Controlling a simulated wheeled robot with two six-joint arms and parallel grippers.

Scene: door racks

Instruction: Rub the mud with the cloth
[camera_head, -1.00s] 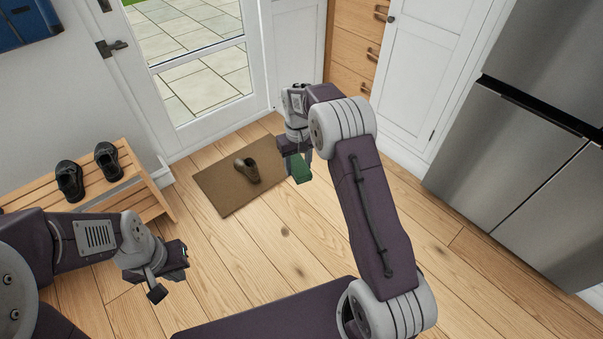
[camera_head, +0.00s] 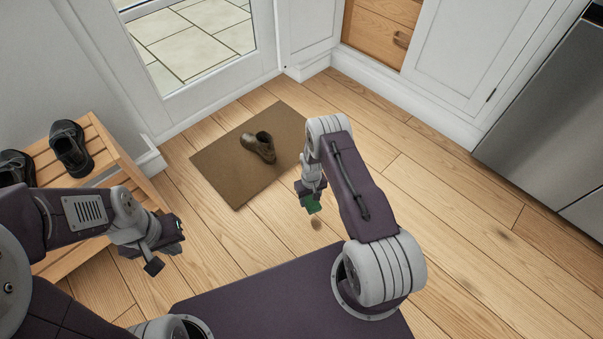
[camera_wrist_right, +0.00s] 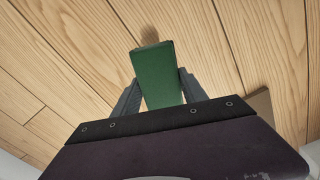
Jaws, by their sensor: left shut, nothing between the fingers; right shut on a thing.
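The cloth (camera_head: 315,208) is a small green block-like piece. My right gripper (camera_head: 309,201) is shut on it and holds it over the wooden floor. In the right wrist view the cloth (camera_wrist_right: 157,75) sticks out from between the two fingers. A brown mud spot (camera_head: 316,223) lies on the floor just beside the cloth; in the right wrist view the spot (camera_wrist_right: 150,35) shows just past the cloth's far end. I cannot tell whether the cloth touches the floor. My left gripper (camera_head: 166,256) is shut and empty, near the wooden bench.
A brown doormat (camera_head: 215,170) with a dark shoe (camera_head: 259,147) lies before the glass door. A wooden bench (camera_head: 102,145) with dark shoes (camera_head: 70,148) stands at the left. Another dark floor patch (camera_head: 503,235) is at the right, near the fridge (camera_head: 545,120). Floor between is clear.

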